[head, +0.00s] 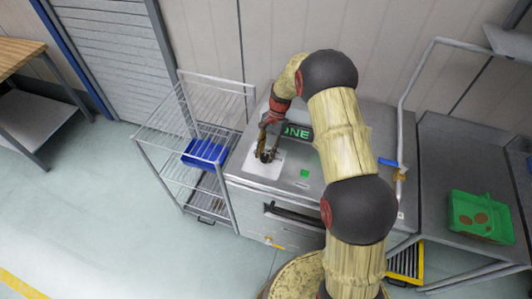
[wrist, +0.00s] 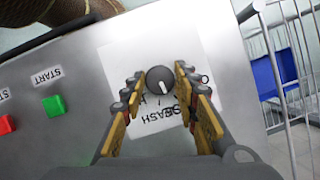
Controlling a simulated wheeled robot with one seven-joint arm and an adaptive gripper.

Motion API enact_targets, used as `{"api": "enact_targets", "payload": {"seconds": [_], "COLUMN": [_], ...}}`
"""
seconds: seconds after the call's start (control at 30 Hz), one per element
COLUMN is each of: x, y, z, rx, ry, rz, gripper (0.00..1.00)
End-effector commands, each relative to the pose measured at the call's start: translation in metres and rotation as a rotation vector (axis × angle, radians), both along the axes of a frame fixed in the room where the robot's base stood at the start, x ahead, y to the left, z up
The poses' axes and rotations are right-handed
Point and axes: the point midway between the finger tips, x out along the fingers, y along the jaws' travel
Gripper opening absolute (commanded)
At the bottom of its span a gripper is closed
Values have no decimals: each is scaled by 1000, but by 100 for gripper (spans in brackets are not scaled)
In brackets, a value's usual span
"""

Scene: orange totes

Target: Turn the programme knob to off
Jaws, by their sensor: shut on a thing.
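The programme knob (wrist: 160,79) is a round dark grey dial with a white pointer line, on a white label plate (wrist: 118,62). Its pointer is toward the bottom of the wrist view, near the printed word that looks like WASH. Other lettering on the plate is partly covered by the fingers. My gripper (wrist: 160,84) is shut on the knob, with one fingertip on each side. In the head view my gripper (head: 267,146) reaches down over the white plate (head: 264,167) on the machine top, and the knob is mostly hidden there.
A green START button (wrist: 54,105) and a red button (wrist: 6,124) sit beside the plate. A display (head: 296,132) with green letters is partly behind my arm. A wire rack (head: 185,120) with a blue bin (head: 205,153) stands left. A green tray (head: 480,216) lies right.

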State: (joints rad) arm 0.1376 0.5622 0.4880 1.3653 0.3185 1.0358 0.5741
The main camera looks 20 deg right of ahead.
Motion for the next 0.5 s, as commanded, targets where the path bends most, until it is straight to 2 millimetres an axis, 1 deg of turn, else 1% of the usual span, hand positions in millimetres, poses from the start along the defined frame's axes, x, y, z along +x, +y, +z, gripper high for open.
{"api": "enact_targets", "payload": {"seconds": [0.5], "x": [3], "y": [3], "z": [0], "rx": [-1], "ry": [0], "rz": [493], "gripper": [5]}}
